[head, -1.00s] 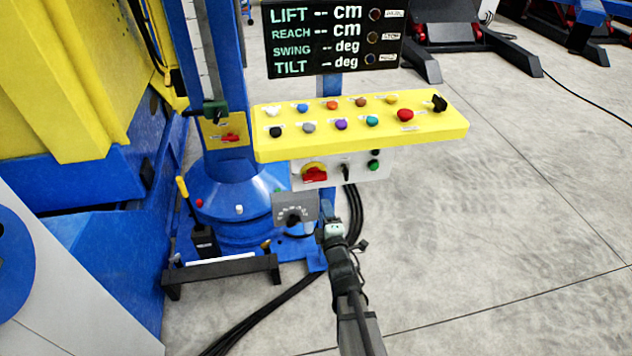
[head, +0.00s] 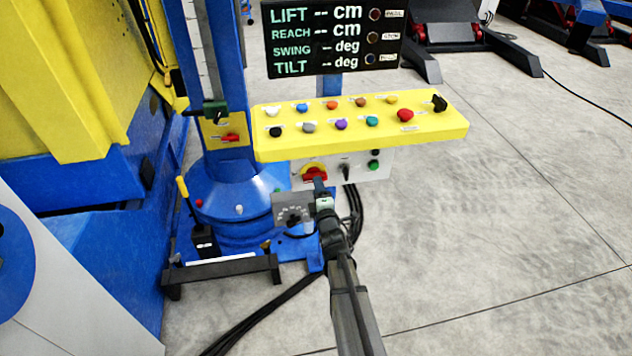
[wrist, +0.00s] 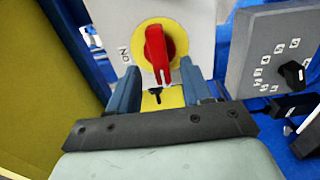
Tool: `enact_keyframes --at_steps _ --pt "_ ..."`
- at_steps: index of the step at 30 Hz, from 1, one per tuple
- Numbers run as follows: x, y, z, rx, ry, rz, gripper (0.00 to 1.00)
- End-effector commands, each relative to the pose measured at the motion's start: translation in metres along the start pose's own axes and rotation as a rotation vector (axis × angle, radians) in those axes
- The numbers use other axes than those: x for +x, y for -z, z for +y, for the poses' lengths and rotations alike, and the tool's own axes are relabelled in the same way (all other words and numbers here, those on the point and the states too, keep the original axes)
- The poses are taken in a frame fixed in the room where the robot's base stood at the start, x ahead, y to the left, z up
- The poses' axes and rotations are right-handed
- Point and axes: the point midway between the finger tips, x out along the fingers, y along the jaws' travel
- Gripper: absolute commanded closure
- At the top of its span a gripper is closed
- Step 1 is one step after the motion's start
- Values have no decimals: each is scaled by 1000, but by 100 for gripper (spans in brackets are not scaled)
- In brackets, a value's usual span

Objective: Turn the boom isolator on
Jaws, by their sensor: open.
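A red rotary handle on a round yellow disc (head: 309,168) is on the light panel under the yellow console; it looks like the isolator. The wrist view shows this red handle (wrist: 155,50) close up, roughly upright in the picture, with an upside-down "ON" mark left of the disc. My gripper (head: 318,184) is just below the disc in the head view and partly covers it. In the wrist view my gripper (wrist: 160,72) is open, its blue fingers on either side of the handle's near end. I cannot tell whether they touch it.
A grey dial box (head: 288,205) with a black knob is close beside my gripper. The yellow button console (head: 360,125) overhangs the panel. A black selector (head: 346,172) and green buttons are to the right. The display (head: 333,40) shows dashes. Another red handle (head: 230,137) is on the column.

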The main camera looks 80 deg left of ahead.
Motion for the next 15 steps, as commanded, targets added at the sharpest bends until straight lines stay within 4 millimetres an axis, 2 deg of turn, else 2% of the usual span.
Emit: enact_keyframes --at_steps 1,6,15 --pt "13 0 -1 0 -1 0 51" --pt "34 0 0 0 -1 0 51" --pt "41 0 0 0 0 0 51"
